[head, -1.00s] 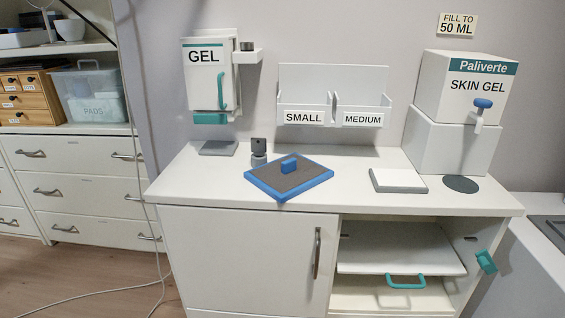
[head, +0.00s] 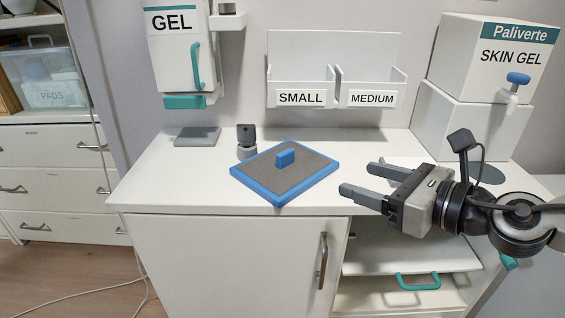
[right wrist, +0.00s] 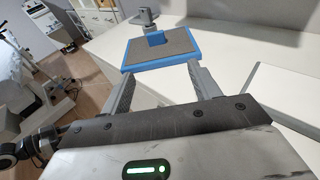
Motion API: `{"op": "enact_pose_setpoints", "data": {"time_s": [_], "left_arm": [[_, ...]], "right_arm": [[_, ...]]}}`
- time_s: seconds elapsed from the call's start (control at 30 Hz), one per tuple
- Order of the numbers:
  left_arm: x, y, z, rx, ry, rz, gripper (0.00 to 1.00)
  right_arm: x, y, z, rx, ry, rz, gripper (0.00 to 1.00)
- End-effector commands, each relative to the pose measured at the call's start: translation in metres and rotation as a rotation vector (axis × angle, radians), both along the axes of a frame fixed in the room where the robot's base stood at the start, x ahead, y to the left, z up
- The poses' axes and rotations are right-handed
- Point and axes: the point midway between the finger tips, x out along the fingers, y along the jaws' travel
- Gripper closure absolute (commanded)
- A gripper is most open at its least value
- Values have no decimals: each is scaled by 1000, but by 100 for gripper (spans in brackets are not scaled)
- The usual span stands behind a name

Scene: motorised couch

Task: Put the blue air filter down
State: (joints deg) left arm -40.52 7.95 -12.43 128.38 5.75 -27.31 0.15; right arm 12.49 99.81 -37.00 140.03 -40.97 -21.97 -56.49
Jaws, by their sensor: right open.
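The blue air filter (head: 285,173) is a flat square with a blue frame, a grey middle and a blue block handle on top. It lies on the white counter near its front edge. My right gripper (head: 360,180) is open and empty, to the right of the filter and apart from it. In the right wrist view the filter (right wrist: 161,50) lies beyond my open fingers (right wrist: 159,85). My left gripper is not in view.
A small grey-black device (head: 246,142) stands just behind the filter. The gel dispenser (head: 178,50), the SMALL and MEDIUM bins (head: 335,85) and the Paliverte box (head: 490,60) line the back. Below the counter, an open compartment holds a drawer with a teal handle (head: 418,282).

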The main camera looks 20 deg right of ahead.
Motion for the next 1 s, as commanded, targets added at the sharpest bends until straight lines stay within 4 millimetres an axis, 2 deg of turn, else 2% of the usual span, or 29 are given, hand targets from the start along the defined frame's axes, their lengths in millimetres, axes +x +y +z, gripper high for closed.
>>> {"op": "enact_pose_setpoints", "data": {"time_s": [0.03,0.2,0.47,0.7,1.0], "left_arm": [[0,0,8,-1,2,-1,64],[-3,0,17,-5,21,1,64],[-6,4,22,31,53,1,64],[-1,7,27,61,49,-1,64],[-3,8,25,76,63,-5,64]], "right_arm": [[3,1,4,6,0,-2,38],[16,9,3,16,4,-2,38],[42,26,-2,18,4,1,38],[77,45,-14,12,3,2,38],[97,58,-19,9,4,3,38]]}}
